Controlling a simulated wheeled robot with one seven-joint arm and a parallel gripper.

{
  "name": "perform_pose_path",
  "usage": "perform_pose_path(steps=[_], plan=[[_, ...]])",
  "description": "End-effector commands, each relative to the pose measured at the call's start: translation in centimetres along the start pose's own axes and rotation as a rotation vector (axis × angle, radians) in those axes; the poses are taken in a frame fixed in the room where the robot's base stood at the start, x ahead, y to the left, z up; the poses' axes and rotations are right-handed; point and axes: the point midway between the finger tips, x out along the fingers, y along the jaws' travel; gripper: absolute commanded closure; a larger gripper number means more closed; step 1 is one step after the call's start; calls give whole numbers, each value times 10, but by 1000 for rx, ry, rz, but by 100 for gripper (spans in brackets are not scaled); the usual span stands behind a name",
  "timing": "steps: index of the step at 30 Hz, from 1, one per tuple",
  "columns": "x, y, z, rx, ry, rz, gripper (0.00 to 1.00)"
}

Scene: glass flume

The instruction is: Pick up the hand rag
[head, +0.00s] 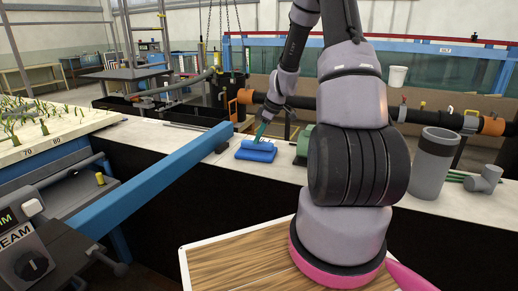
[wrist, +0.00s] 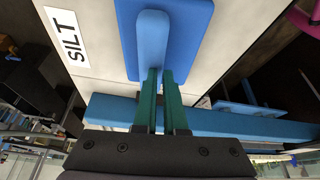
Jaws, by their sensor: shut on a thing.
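The hand rag (head: 256,151) is a blue, folded cloth-like piece with a raised, rounded ridge. It is at the pale bench top, left of centre in the head view. In the wrist view the rag (wrist: 190,38) is at the top, its ridge running down to my fingers. My gripper (head: 261,132) comes down on it from above. In the wrist view the two green fingers of my gripper (wrist: 160,74) are close together and shut on the end of the ridge. I cannot tell whether the rag touches the bench or is slightly raised.
The pale bench top (head: 285,168) carries a grey cylinder (head: 434,163) and a grey pipe fitting (head: 484,180) on the right. A long blue beam (head: 150,180) runs across on the left. A "SILT" label (wrist: 68,36) lies beside the rag. A wooden board (head: 235,265) is in front.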

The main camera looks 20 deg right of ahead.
Motion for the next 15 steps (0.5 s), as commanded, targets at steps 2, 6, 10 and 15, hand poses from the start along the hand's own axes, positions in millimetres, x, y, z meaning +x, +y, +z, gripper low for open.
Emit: perform_pose_path(steps=[2, 6, 10, 15], plan=[[10, 5, 12, 1, -18, 6, 100], [5, 7, 10, 2, -17, 10, 100], [-14, 8, 2, 1, -16, 13, 100], [-50, 8, -10, 2, -9, 12, 100]])
